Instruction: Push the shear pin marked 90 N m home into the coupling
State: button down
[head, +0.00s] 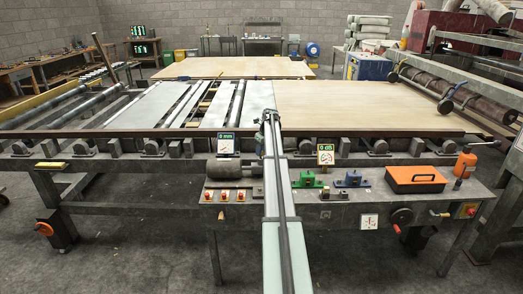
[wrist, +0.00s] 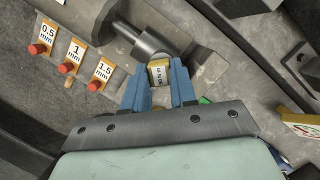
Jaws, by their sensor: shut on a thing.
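My gripper (wrist: 159,66) is in the wrist view, its two blue fingers shut on a small yellowish piece with a pale marked face, taken as the shear pin (wrist: 160,75). The marking is too small to read surely. Just beyond the fingertips lies a grey stepped cylinder with a thinner shaft, seemingly the coupling (wrist: 148,40). The pin's far end is close to it; I cannot tell whether it is touching or in a hole. In the head view a dark cylinder (head: 229,168) lies on the bench shelf left of my arm, which hides my gripper there.
Right of my arm on the shelf are a green block (head: 306,180), a blue block (head: 352,180) and an orange box (head: 416,180). Wooden sheets (head: 360,105) lie behind.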

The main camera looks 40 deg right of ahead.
jog(key=shift+f, duration=0.6)
jog(key=c, duration=0.8)
grip_release()
jog(key=v, duration=1.3)
jog(key=shift+r, duration=0.35)
